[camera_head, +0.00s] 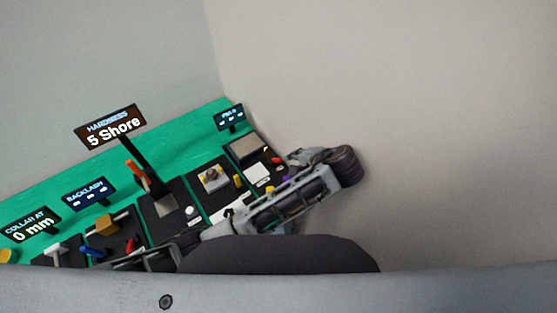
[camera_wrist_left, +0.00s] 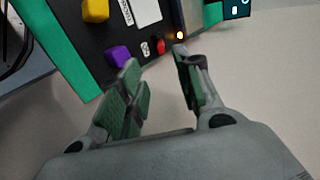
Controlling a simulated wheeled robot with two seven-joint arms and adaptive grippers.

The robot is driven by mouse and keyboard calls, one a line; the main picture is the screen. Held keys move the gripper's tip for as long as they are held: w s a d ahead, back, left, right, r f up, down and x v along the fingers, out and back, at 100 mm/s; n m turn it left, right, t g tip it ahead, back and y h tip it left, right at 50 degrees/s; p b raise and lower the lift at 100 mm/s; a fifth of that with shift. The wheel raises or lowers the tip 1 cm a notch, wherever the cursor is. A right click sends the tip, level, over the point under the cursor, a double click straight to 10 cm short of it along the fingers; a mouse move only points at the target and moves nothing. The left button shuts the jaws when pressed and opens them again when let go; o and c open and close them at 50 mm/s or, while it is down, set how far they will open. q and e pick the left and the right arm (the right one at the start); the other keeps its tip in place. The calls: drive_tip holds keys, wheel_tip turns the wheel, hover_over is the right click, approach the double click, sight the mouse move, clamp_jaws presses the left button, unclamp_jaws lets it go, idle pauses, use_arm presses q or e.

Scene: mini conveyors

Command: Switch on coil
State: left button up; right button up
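No part with a readable coil label shows. The nearest station is a black panel at the right end of the row. On it, the left wrist view shows a red knob (camera_wrist_left: 160,46), a purple knob (camera_wrist_left: 118,56), a yellow knob (camera_wrist_left: 95,10) and a lit yellow lamp (camera_wrist_left: 180,35). The red knob also shows in the head view (camera_head: 277,160). My left gripper (camera_wrist_left: 160,80) is open and empty, its fingers apart, just off the panel's edge and close to the red and purple knobs. In the head view it (camera_head: 298,157) is small and partly hidden. My right gripper does not show.
A green bench (camera_head: 190,133) runs diagonally with several black stations. A brown sign (camera_head: 111,128) reads "5 Shore", another (camera_head: 31,226) "0 mm". A dark display (camera_head: 229,117) stands behind the nearest panel. Right of the bench is free room before a plain wall.

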sight(279, 161)
use_arm(q)
drive_tip(key=shift+p+x, duration=0.7)
drive_tip(key=shift+x, duration=6.3)
drive_tip(key=shift+f, duration=0.1)
drive_tip(key=shift+c, duration=0.3)
